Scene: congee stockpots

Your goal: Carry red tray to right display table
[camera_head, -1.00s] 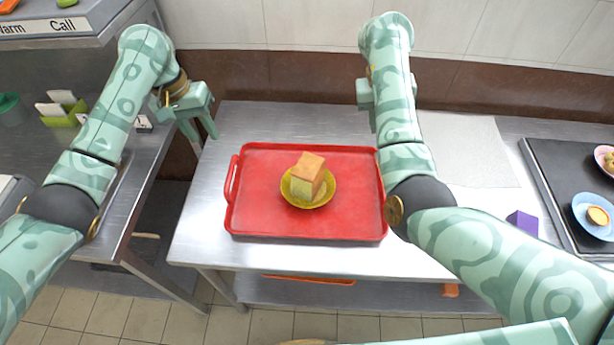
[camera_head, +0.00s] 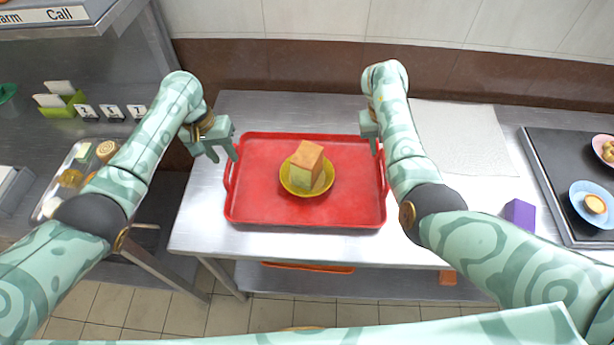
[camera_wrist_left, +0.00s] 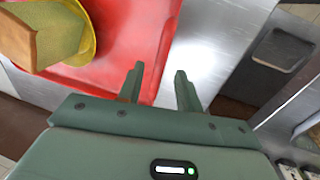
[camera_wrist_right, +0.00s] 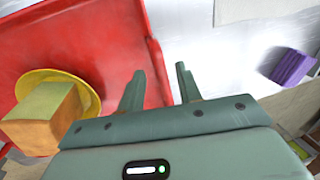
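The red tray (camera_head: 350,212) lies flat on a metal table, with a handle at its left and right ends. A yellow bowl (camera_head: 307,190) with a tan and green block (camera_head: 307,163) stands on it. My left gripper (camera_head: 227,157) is open and empty by the tray's left end; in the left wrist view its fingers (camera_wrist_left: 160,82) are apart above the tray's edge. My right gripper (camera_head: 374,146) is at the tray's right end, partly hidden by my arm; in the right wrist view its fingers (camera_wrist_right: 160,82) are open near the tray's edge.
The metal table (camera_head: 200,215) also bears a pale cloth (camera_head: 460,140) and a purple block (camera_head: 519,213). A dark tray (camera_head: 570,165) with plates is at the right. A counter with a food tray (camera_head: 65,185) and number cards is at the left. An orange tray (camera_head: 310,268) lies on the shelf below.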

